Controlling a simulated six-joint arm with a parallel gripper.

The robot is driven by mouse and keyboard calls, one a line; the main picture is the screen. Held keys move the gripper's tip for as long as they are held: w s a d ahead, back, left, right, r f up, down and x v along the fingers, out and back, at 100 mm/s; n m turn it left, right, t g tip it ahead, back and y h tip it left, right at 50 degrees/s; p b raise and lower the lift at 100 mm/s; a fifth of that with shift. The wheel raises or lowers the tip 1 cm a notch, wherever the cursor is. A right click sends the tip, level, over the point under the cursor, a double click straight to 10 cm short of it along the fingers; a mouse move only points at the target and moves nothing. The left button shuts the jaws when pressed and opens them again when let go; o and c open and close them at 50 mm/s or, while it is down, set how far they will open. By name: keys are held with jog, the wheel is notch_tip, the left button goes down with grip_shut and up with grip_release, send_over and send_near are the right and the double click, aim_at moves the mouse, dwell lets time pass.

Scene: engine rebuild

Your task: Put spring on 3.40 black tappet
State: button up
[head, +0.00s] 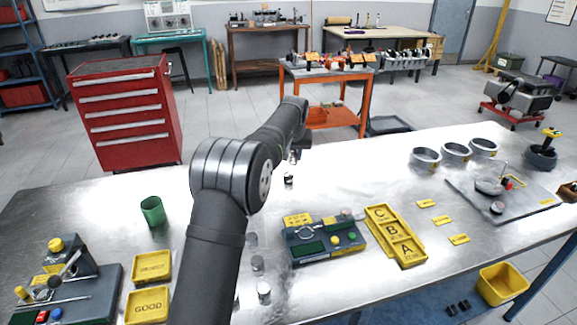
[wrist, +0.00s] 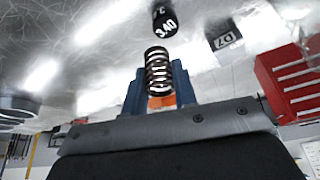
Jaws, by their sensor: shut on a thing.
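In the wrist view, my gripper (wrist: 158,88) has blue fingers shut on a dark coil spring (wrist: 157,66). The spring sticks out beyond the fingertips. A black tappet (wrist: 165,24) marked 3.40 is in front of the spring, apart from it in the picture, near the top edge. In the head view my arm hides most of the gripper. A small dark piece (head: 288,179) shows on the bench just right of my arm; I cannot tell whether it is the tappet.
The metal bench (head: 340,190) is largely clear around the gripper. A gauge box (head: 325,240) and a yellow lettered tray (head: 397,236) stand at right. A green cup (head: 153,211) and yellow trays (head: 148,305) are at left. A dark marked tag (wrist: 223,37) lies beside the tappet.

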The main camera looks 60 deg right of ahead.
aim_at(288, 174)
jog(key=shift+w+d+f, duration=0.2)
jog(key=shift+w+f, duration=0.5)
jog(key=shift+w, duration=0.3)
jog(key=shift+f, duration=1.85)
jog(key=shift+f, duration=0.2)
jog(key=o, duration=1)
jog(key=shift+c, duration=0.2)
jog(key=shift+r, duration=0.1)
jog(key=v, duration=1.2)
